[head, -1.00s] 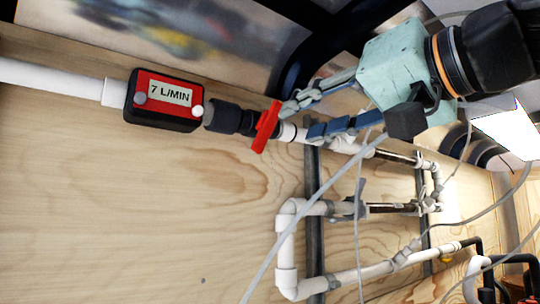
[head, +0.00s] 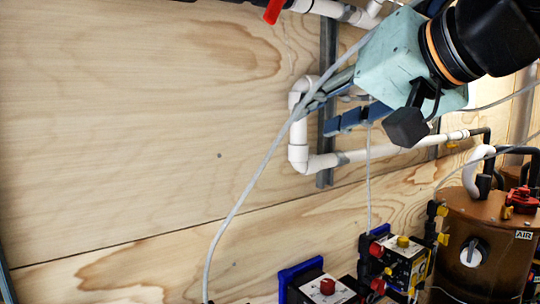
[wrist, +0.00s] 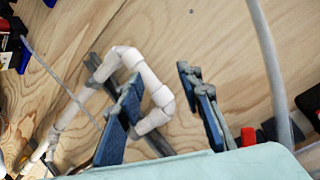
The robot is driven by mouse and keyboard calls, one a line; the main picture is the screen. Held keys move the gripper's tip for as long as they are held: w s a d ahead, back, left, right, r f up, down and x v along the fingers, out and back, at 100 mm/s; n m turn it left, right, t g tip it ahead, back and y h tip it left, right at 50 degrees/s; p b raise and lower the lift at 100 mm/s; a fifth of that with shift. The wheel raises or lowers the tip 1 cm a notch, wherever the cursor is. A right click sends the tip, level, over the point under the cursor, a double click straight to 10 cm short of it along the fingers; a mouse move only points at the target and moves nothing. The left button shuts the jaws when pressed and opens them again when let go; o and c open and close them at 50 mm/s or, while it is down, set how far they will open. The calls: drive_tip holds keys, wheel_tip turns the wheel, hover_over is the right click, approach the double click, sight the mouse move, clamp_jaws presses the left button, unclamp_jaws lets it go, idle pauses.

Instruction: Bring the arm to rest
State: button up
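My gripper (head: 318,114) is at the upper right of the head view, its pale teal body in front of the plywood wall and its blue fingers pointing left and down. In the wrist view the two fingers of my gripper (wrist: 160,82) stand apart with nothing held between them. Behind them is a bend of white pipe (wrist: 127,60). The same white pipe (head: 298,130) shows in the head view left of the fingers. I cannot tell the distance between fingers and pipe.
A red valve handle (head: 273,12) is cut by the top edge. A grey cable (head: 248,190) hangs across the wall. A brown tank (head: 490,235), a yellow-and-black fitting block (head: 403,268) and a box with a red knob (head: 327,287) are below. The left wall is bare.

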drive_tip(key=s+d+f+g+h+p, duration=0.1)
drive_tip(key=s+d+f+g+h, duration=0.1)
drive_tip(key=f, duration=0.8)
drive_tip(key=s+d+f+g+h+p, duration=0.2)
drive_tip(key=s+f, duration=0.2)
drive_tip(key=f, duration=0.7)
drive_tip(key=s+d+f+g+h+p, duration=0.1)
drive_tip(key=s+f, duration=0.3)
drive_tip(key=f, duration=0.7)
drive_tip(key=shift+d+f+g+h, duration=0.15)
drive_tip(key=shift+d+g+h, duration=0.4)
drive_tip(key=shift+g+h, duration=0.15)
